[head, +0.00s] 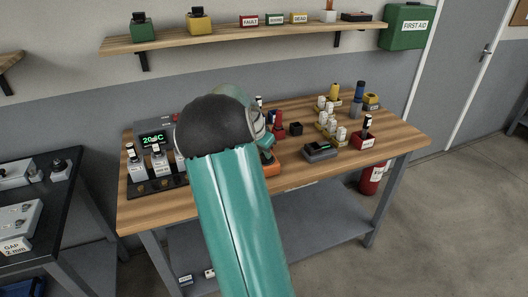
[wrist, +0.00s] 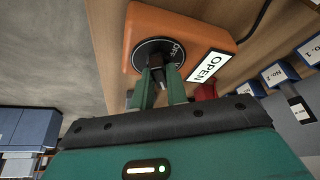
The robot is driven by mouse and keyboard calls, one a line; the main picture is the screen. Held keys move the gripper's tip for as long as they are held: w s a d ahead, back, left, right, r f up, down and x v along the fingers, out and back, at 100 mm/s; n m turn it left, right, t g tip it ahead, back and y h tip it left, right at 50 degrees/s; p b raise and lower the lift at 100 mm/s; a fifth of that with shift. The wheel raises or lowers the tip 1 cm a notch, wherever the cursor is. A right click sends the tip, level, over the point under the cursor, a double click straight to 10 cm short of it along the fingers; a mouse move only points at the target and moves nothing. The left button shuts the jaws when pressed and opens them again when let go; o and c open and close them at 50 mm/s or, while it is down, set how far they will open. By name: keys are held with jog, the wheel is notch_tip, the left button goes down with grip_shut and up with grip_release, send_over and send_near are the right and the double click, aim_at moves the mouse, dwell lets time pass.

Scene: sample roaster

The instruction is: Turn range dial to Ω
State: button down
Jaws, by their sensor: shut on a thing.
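The orange meter (wrist: 183,22) lies on the wooden bench in the wrist view, its display (wrist: 208,66) reading OPEN. Its black round range dial (wrist: 150,50) carries the word OFF on the right side of its face; other marks are too small or covered to read. My gripper (wrist: 161,84) is shut on the dial's black knob, one green finger on each side. The knob's pointer direction cannot be told.
A unit with a 20 °C display (head: 155,138) and a rack of labelled holders stand left on the bench (head: 215,205). A dark device (head: 320,151), a red bin (head: 363,141) and several white bottles stand right. A shelf (head: 230,36) hangs above.

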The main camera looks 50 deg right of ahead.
jog(key=shift+f, duration=0.15)
jog(key=c, duration=1.4)
grip_release()
jog(key=v, duration=1.4)
jog(key=shift+d, duration=0.1)
